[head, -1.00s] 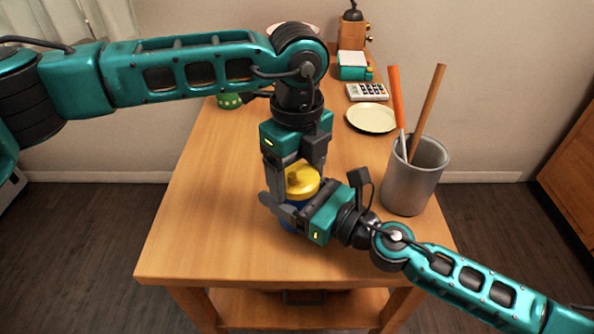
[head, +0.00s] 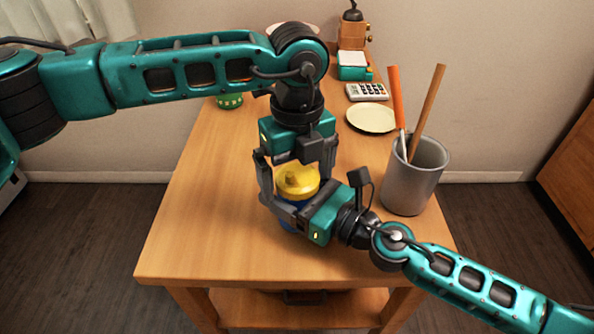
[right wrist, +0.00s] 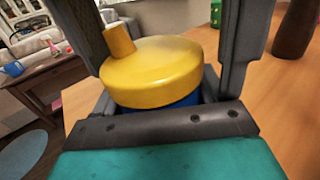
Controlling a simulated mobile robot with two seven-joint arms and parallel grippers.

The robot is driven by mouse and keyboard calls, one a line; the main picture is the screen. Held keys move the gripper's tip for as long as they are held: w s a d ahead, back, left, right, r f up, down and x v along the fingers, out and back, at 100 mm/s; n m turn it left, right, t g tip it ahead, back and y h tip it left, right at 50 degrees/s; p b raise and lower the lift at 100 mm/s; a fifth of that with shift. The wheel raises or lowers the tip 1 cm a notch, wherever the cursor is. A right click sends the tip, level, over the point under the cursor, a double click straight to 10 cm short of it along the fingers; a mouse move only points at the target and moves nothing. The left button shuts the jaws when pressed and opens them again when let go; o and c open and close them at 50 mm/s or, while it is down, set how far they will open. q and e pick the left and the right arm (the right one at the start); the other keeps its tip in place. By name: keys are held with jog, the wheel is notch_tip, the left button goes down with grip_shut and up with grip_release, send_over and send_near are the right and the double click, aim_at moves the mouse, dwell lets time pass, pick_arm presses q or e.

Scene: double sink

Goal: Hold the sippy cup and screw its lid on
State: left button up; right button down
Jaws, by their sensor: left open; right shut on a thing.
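The sippy cup has a blue body (head: 289,222), mostly hidden behind my right gripper (head: 297,205), which is shut on it from the front right. The yellow lid (head: 298,181), with a short spout, sits on top of the cup. It also shows in the right wrist view (right wrist: 155,72), with a strip of blue body (right wrist: 180,103) under its rim. Whether its thread is engaged cannot be seen. My left gripper (head: 297,174) points down over the lid and is open, one finger on each side of it. Its fingers also flank the lid in the right wrist view.
A grey metal pot (head: 413,180) with an orange stick and a brown stick stands close to the right of the grippers. Behind are a cream plate (head: 371,118), a calculator (head: 367,92) and a green cup (head: 229,101). The table's left and front are clear.

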pick_arm(q)
jog(key=shift+r, duration=2.3)
jog(key=shift+c, duration=0.4)
jog(key=shift+r+n, duration=1.7)
jog(key=shift+f, duration=4.05)
